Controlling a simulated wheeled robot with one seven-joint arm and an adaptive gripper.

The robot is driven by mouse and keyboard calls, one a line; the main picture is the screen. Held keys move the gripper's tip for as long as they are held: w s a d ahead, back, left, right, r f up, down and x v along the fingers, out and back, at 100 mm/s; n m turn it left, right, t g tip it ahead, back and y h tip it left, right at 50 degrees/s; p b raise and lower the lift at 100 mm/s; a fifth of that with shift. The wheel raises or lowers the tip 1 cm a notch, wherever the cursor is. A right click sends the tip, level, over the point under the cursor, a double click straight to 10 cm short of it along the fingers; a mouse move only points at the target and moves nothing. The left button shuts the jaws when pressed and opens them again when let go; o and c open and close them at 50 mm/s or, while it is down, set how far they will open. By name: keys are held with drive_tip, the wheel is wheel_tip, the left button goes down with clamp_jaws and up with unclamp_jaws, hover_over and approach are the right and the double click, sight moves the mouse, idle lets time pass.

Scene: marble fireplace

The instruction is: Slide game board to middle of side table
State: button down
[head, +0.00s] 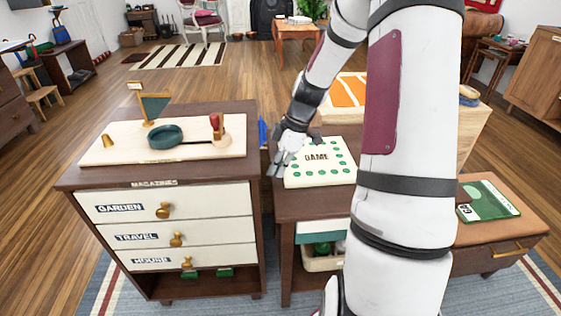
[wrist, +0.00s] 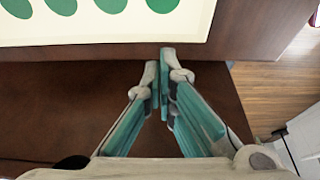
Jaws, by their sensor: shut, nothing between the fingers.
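The game board (head: 318,160) is a cream square with green dots and the word GAME. Part of the board, with large green dots, shows at the top left of the wrist view (wrist: 105,35). My gripper (head: 274,172) is beside the board's left edge in the head view, low over the wood. In the wrist view, its fingers (wrist: 160,78) are together and empty, with a visible gap to the board. Whether the fingertips touch the wood cannot be told.
A magazine cabinet (head: 160,192) stands close on the left, with a cream tray (head: 105,150) of small items on top. A blue thing (head: 263,132) stands in the gap between the furniture. On the right, a low brown table (head: 482,235) holds a green card (head: 488,201).

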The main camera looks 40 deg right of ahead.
sight(321, 172)
drive_tip(key=shift+w+f, duration=0.1)
drive_tip(key=shift+f, duration=0.2)
drive_tip(key=s+d+p, duration=0.1)
drive_tip(key=s+d, duration=0.1)
drive_tip(key=d, duration=0.1)
drive_tip(key=s+d+p, duration=0.1)
drive_tip(key=s+d, duration=0.2)
drive_tip(key=d, duration=0.1)
drive_tip(key=s+d+p, duration=0.1)
drive_tip(key=s+d, duration=0.1)
drive_tip(key=d, duration=0.2)
drive_tip(key=shift+s, duration=0.3)
